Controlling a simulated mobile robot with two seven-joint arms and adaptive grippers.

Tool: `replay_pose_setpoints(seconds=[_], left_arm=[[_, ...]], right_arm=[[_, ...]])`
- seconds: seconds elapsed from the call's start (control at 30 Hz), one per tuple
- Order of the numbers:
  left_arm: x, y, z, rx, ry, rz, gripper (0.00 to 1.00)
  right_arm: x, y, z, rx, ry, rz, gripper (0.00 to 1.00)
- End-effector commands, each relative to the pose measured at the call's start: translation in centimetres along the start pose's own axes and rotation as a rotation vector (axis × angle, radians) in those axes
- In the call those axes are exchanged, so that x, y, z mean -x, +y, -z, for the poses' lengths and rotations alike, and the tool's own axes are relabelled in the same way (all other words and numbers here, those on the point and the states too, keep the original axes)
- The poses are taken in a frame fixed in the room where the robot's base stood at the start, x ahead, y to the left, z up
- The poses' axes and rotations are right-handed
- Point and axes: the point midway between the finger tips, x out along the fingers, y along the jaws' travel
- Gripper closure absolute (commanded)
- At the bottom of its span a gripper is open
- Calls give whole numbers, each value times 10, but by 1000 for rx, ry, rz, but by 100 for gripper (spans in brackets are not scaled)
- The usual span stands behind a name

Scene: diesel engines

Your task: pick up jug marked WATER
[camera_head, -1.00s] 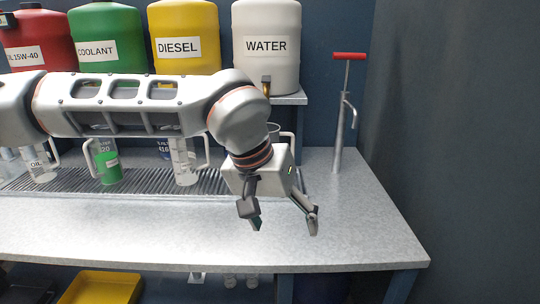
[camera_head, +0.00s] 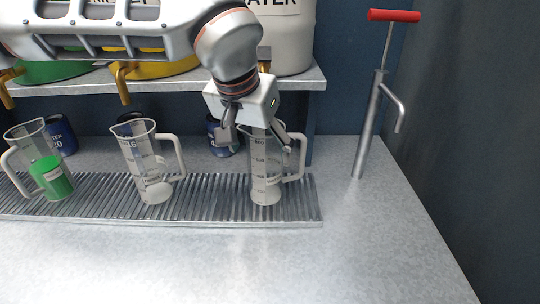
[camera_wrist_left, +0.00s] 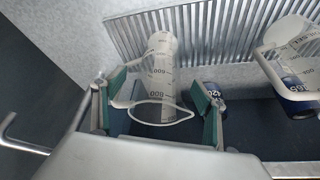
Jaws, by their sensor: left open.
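A clear measuring jug (camera_head: 265,182) with a pale handle stands upright at the right end of the ribbed drip grate, below the white WATER tank (camera_head: 290,38). I cannot read any name on this jug. My left gripper (camera_head: 257,142) is open at the jug's upper part, one finger left of it and the other by its handle side. In the left wrist view the jug (camera_wrist_left: 162,75) shows between the spread fingers of the left gripper (camera_wrist_left: 150,92), with no grip on it. My right gripper is not in view.
Dark cans (camera_head: 222,138) stand behind. The tank shelf (camera_head: 310,80) hangs close above. A red-handled pump (camera_head: 372,120) stands right. The front bench is clear.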

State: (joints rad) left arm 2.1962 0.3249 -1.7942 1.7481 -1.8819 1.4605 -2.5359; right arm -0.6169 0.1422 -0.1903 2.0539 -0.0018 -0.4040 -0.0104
Motion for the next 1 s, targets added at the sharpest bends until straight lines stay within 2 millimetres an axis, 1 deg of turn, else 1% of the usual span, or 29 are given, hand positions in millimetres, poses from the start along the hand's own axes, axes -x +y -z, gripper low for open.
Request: replay_pose_setpoints(seconds=[0.03,0.1,0.2,0.27,0.33,0.5,0.6,0.83,0.87,0.9,0.97,1.0], left_arm=[[-8,0,-1,0,-5,-1,28],[-16,0,-1,1,-6,-2,28],[-23,0,0,0,-4,-1,28],[-26,-1,0,1,-3,-1,28],[-34,-2,0,1,-5,-1,28],[-60,-3,1,1,-8,-2,28],[-71,-3,2,0,-6,-2,28],[-71,-3,3,0,-1,-1,28],[-71,-3,3,0,-1,-1,31],[-71,-3,3,0,-1,-1,41],[-71,-3,3,0,-1,-1,57],[-71,-3,3,0,-2,-1,67]], right_arm=[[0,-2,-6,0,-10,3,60],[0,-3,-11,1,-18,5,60],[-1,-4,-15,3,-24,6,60],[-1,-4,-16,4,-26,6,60],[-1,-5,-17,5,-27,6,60],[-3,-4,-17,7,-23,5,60],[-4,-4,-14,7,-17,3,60],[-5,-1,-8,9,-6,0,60],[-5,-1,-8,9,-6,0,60],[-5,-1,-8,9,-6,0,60],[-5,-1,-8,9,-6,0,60],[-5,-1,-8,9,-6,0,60]])
